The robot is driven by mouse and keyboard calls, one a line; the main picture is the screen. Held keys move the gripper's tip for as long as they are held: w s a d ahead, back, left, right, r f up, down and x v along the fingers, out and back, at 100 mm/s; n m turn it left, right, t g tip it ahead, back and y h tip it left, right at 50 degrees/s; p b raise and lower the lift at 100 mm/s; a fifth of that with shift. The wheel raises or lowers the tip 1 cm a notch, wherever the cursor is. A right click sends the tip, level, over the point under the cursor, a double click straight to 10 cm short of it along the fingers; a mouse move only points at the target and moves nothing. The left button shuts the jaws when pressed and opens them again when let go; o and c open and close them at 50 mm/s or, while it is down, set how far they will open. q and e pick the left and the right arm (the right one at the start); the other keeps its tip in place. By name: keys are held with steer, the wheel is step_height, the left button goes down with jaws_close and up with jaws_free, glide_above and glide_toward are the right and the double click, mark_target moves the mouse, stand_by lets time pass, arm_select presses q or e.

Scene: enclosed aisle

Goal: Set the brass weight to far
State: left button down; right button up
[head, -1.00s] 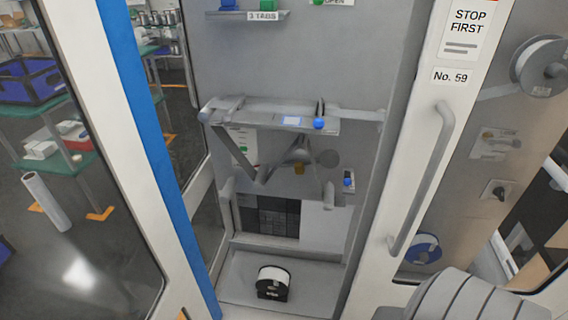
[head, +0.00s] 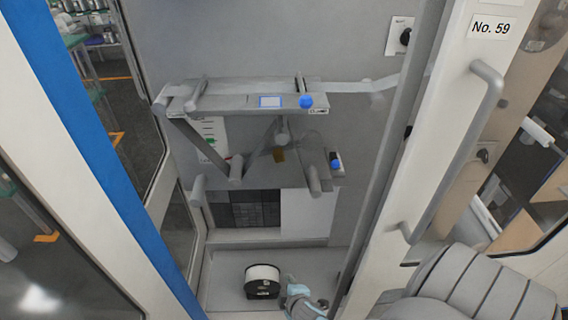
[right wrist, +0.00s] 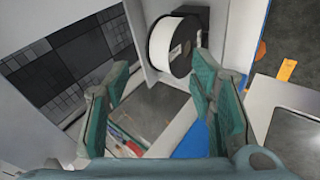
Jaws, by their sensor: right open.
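The brass weight (head: 279,154) is a small gold-brown piece in the head view. It sits among the grey bars and rollers under the upper grey beam (head: 240,96). Its exact seat on the bars is too small to tell. My right gripper (head: 301,298) shows at the bottom of the head view, well below the weight, just right of a white-and-black roll. In the right wrist view its two teal fingers are spread apart with nothing between them. The weight does not show in that view. My left gripper is out of view.
The white-and-black roll (head: 262,281) stands on the bay floor and shows near the fingers in the right wrist view (right wrist: 172,42). A dark tiled panel (head: 255,208) is behind it. The blue-edged frame (head: 95,140) and the door handle (head: 462,150) flank the bay.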

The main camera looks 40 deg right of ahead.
steer(key=w+d+r+n+t+h+b, duration=0.2)
steer(key=w+r+n+t, duration=0.1)
steer(key=w+r, duration=0.65)
steer(key=n+t+h+b, duration=0.1)
steer(key=t+h+b, duration=0.1)
steer(key=t+h, duration=0.3)
glide_toward(280, 159)
arm_select(q)
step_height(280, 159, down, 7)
steer(key=b, duration=0.1)
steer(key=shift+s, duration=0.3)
arm_select(e)
steer(key=shift+g+h, duration=0.4)
steer(key=shift+g, duration=0.2)
steer(key=x, duration=1.1)
steer(key=shift+w+a+r, duration=0.15)
steer(key=shift+w+r, duration=0.1)
steer(key=shift+r, duration=0.1)
steer(key=shift+c, duration=0.6)
jaws_close()
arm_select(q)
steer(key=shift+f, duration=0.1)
arm_select(e)
steer(key=shift+a, duration=0.1)
